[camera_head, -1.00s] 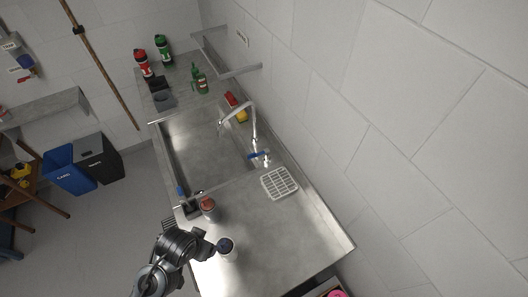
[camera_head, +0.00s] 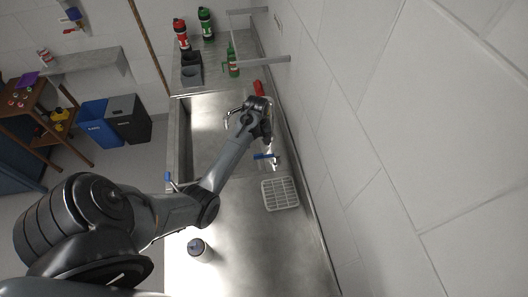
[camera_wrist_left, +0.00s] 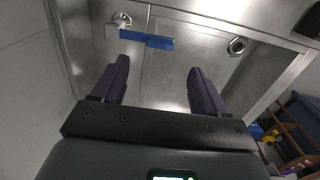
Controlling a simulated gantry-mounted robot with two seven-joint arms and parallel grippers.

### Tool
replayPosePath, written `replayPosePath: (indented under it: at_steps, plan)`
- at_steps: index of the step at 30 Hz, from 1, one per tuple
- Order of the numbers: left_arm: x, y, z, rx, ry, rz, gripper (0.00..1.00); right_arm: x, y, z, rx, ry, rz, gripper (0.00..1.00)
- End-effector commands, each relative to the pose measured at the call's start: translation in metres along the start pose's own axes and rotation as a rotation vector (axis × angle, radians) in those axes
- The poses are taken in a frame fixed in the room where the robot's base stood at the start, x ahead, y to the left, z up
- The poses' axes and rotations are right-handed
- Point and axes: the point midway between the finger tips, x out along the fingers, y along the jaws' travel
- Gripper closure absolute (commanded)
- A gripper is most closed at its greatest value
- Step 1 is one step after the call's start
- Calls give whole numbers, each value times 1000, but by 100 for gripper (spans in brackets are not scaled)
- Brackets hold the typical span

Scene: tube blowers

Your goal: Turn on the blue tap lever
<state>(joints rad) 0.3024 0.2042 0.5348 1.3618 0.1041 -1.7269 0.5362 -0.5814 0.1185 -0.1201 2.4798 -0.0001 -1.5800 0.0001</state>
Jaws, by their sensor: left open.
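The blue tap lever (camera_head: 264,156) sticks out from the metal tap (camera_head: 276,161) beside the wall side of the sink (camera_head: 205,120). My left arm reaches over the sink, and its gripper (camera_head: 266,138) is just behind the lever in the head view, hiding part of the tap spout. In the left wrist view the blue lever (camera_wrist_left: 146,40) lies across and beyond the fingertips, apart from them. The left gripper (camera_wrist_left: 158,66) is open with nothing between its fingers. The tap base (camera_wrist_left: 121,20) shows at the lever's left end. My right gripper is not in view.
A white drying rack (camera_head: 280,194) lies on the counter near the tap. A dark-capped bottle (camera_head: 199,249) stands on the counter in front. Red (camera_head: 181,33) and green (camera_head: 206,23) bottles stand at the far end. The sink drain (camera_wrist_left: 237,46) shows in the wrist view.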

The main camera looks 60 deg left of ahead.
Motion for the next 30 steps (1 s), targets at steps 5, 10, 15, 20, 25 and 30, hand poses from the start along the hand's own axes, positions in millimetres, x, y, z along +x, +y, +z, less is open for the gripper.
replayPosePath:
  at_steps: [5,10,15,20,25,30]
  plan:
    - [30,0,1,2,-2,-2,27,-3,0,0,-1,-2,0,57]
    - [56,0,1,3,-2,-2,27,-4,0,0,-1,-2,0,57]
    - [75,0,1,4,0,-1,27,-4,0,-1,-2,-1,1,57]
    - [83,0,1,4,1,0,27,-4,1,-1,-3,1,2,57]
    - [85,0,0,4,2,1,27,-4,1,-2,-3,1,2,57]
    - [85,0,0,4,2,0,30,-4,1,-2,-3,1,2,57]
